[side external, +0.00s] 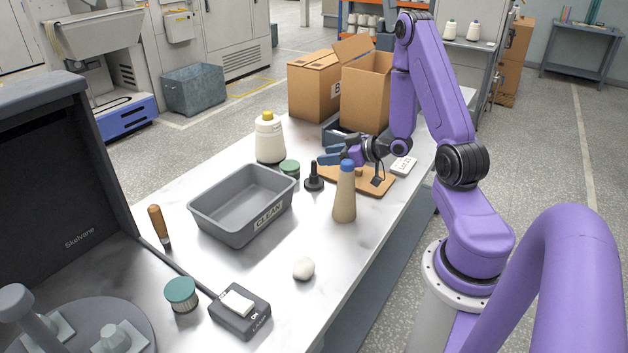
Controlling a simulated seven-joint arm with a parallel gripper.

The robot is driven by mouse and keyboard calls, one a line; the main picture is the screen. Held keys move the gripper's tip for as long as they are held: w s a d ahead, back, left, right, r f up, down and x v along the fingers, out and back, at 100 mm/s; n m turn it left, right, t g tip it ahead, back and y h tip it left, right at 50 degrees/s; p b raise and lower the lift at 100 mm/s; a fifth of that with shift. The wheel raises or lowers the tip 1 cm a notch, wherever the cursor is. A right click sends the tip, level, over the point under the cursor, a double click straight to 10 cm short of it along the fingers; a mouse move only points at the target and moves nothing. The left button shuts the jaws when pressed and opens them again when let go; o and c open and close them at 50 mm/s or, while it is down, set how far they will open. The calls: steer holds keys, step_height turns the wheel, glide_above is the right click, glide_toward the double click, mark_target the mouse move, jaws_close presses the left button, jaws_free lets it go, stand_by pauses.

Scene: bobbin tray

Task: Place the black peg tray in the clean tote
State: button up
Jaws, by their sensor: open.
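The clean tote (212,221) is an open grey bin with a "CLEAN" label on its front right side. It stands on the bench and looks empty. A dark, low tray (329,139) sits behind my gripper, partly hidden by it; I cannot tell whether it holds pegs. A small black peg-like piece (314,182) stands upright on the bench just in front of the fingers.
A tan cone with a blue top (345,195) stands close in front of my gripper. A cream cone (269,140) and green-lidded jar (290,168) stand behind the tote. Cardboard boxes (365,90) block the far end.

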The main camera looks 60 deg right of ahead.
step_height(320, 180, up, 21)
steer(key=w+d+r+m+t+h, duration=0.2)
steer(key=w+r+m+h, duration=0.45)
steer(key=w+h, duration=0.2)
steer(key=m+g+h, duration=0.4)
steer(key=m+g, duration=0.1)
steer(key=g, duration=0.2)
glide_above(314, 165)
step_height(314, 165, down, 6)
step_height(314, 165, down, 24)
steer(key=shift+s+r, duration=0.1)
steer(key=shift+f, duration=0.95)
steer(key=shift+m+x, duration=0.25)
steer(key=shift+x, duration=0.8)
steer(key=shift+w+d+f, duration=0.2)
steer(key=shift+w+d, duration=0.05)
jaws_close()
